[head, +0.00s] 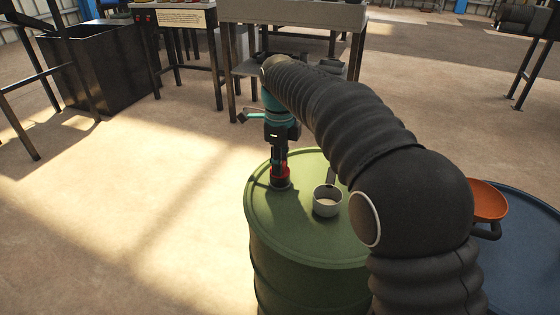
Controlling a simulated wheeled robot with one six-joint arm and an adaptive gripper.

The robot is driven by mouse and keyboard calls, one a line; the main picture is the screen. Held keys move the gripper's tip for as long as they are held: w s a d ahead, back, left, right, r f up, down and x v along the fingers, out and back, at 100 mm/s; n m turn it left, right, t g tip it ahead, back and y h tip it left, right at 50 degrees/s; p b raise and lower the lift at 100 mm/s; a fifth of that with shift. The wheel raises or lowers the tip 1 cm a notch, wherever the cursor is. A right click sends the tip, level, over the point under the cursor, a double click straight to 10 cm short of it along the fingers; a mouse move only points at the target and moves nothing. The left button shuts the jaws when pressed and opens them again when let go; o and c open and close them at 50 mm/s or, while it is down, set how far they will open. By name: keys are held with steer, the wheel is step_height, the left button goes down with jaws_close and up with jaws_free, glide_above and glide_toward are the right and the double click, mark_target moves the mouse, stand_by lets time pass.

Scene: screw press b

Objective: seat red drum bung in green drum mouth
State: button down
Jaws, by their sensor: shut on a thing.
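The green drum (300,240) stands upright in front of me, its round top partly covered by my arm. My gripper (279,166) points straight down over the left part of the drum's top. It is shut on the red drum bung (283,171). The bung is upright, directly above or at a dark raised ring (281,185) on the drum top, which looks like the drum mouth. From this angle I cannot tell whether the bung touches the mouth or sits in it.
A metal cup (327,201) stands on the drum top, right of the bung. A blue drum (525,250) with an orange dish (488,200) is at right. A workbench (290,14) and a dark bin (95,65) stand behind. The floor at left is clear.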

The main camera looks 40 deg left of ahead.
steer(key=c, duration=0.8)
jaws_free()
steer(key=shift+c, duration=0.2)
step_height(320, 180, up, 12)
